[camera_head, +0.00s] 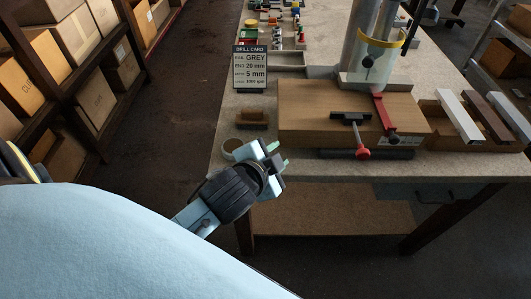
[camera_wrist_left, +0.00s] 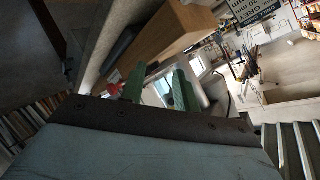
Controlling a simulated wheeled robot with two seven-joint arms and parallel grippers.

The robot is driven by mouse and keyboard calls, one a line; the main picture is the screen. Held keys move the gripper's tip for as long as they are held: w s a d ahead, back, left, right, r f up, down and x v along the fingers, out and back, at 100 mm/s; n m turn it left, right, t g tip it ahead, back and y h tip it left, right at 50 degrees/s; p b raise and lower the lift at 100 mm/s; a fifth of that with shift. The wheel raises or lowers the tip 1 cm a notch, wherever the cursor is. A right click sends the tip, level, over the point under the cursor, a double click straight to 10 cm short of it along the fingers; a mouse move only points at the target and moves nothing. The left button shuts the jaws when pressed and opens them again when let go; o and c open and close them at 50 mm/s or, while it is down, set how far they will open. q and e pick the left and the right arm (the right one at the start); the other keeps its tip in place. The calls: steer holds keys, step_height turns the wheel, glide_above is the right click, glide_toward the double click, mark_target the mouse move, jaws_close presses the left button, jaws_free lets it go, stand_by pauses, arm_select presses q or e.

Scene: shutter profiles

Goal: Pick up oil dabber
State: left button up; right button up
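My left gripper (camera_head: 279,154) is in front of the bench's near edge, with its green fingertips apart and nothing between them. The fingers also show apart in the left wrist view (camera_wrist_left: 160,88). I cannot tell for sure which of these is the oil dabber. My right gripper is not in view.
A wooden drill base (camera_head: 305,108) with a red-handled clamp (camera_head: 363,152) stands right of the gripper. A drill card (camera_head: 250,68) stands at the back left. Coloured profiles (camera_head: 456,115) lie at the right. The bench top (camera_head: 225,108) is bare near its left edge.

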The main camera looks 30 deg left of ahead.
arm_select(q)
steer(key=w+d+r+m+t+h, duration=0.1)
steer(key=w+d+r+m+t, duration=0.15)
steer(key=r, duration=0.25)
steer(key=w+d+r+m+t+h, duration=0.1)
steer(key=w+r+m+t, duration=0.1)
steer(key=w+r+m, duration=0.15)
steer(key=s+d+r+m+g+h, duration=0.15)
steer(key=d+r+m+h, duration=0.5)
steer(key=m, duration=0.65)
steer(key=s+d+r+m+g+h, duration=0.1)
steer(key=d+r+m+g+h, duration=0.25)
steer(key=d+m+h, duration=0.65)
steer(key=m+g+y, duration=1.1)
steer(key=m+y, duration=0.8)
steer(key=m, duration=0.7)
glide_above(266, 142)
step_height(266, 142, down, 22)
steer(key=shift+d+f, duration=0.1)
steer(key=shift+d, duration=0.05)
step_height(266, 142, down, 5)
steer(key=shift+s+r+p, duration=0.15)
steer(key=shift+p, duration=0.55)
steer(key=shift+a+f, duration=0.2)
steer(key=shift+f, duration=0.4)
jaws_close()
